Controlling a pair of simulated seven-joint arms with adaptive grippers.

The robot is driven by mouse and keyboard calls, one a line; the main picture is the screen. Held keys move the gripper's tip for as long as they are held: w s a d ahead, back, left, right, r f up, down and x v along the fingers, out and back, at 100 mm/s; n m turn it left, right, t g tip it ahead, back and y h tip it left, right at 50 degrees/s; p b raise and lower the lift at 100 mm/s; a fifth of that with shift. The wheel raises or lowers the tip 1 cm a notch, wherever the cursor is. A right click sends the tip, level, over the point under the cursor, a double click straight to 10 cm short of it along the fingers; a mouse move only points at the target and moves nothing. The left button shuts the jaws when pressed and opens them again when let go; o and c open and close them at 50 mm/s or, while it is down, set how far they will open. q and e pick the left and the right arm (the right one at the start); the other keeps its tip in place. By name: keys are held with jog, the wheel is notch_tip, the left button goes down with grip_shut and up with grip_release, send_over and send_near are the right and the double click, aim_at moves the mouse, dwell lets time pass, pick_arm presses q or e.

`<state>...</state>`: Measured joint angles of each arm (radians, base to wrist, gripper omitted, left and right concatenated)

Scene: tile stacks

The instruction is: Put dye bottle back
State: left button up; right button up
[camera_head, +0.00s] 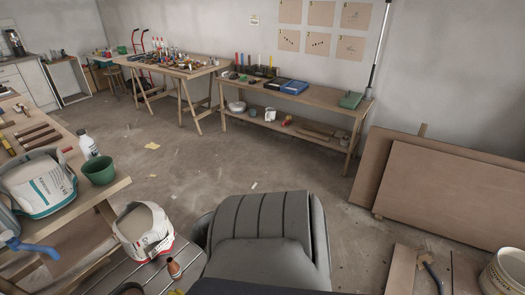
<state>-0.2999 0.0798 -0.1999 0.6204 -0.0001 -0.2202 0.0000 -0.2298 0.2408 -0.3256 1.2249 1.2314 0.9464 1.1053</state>
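Neither of my grippers shows in the head view. I cannot tell for sure which bottle is the dye bottle. A small brown bottle-like thing (174,269) stands low at the bottom, beside a white sack. A white bottle (88,146) with a dark cap stands upright on the left wooden table (118,187), just behind a green pot (99,170). Many small coloured bottles (180,59), too small to tell apart, crowd the far trestle table (201,71).
An open white sack (144,232) is at lower left, a larger bag (40,186) on the left table. A long bench (325,99) lines the back wall. Brown boards (450,190) lean at right; a white bucket (506,273) stands lower right. The middle floor is mostly clear.

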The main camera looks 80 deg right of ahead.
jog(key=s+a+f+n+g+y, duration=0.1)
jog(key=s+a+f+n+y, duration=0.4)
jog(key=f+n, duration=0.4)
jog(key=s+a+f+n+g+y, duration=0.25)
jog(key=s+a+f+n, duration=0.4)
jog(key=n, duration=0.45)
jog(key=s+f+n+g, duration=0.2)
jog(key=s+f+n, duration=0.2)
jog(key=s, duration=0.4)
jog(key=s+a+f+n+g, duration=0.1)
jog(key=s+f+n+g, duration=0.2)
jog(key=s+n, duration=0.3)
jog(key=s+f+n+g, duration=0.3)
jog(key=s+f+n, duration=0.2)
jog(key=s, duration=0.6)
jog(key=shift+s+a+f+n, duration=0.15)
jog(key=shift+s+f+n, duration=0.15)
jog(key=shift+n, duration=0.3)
